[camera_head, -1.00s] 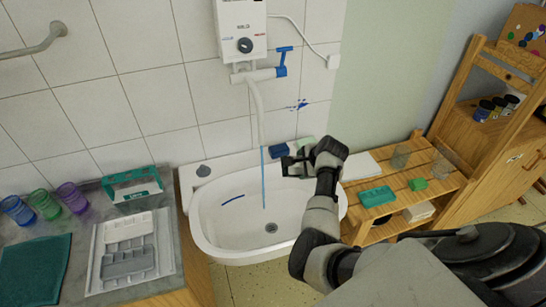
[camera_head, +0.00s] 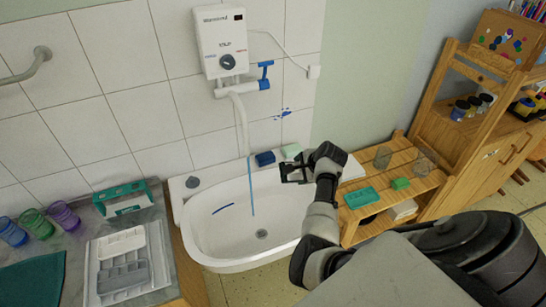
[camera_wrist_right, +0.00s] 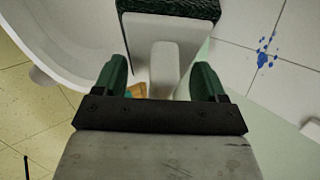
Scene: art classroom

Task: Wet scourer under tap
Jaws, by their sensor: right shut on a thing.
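My right gripper (camera_head: 296,172) is over the right back part of the white basin (camera_head: 200,238), to the right of the thin blue water stream (camera_head: 251,190). In the right wrist view, its two dark fingers (camera_wrist_right: 160,80) are shut on the white handle of the scourer (camera_wrist_right: 170,8), which has a dark green rough pad. The scourer is apart from the stream. The tap (camera_head: 240,89) has a blue lever and a white spout, and water runs from it into the basin. My left gripper is not in view.
A blue sponge (camera_head: 264,158) and a pale green block (camera_head: 291,151) lie on the basin's back rim. A wooden slatted rack (camera_head: 402,200) with glasses stands at right.

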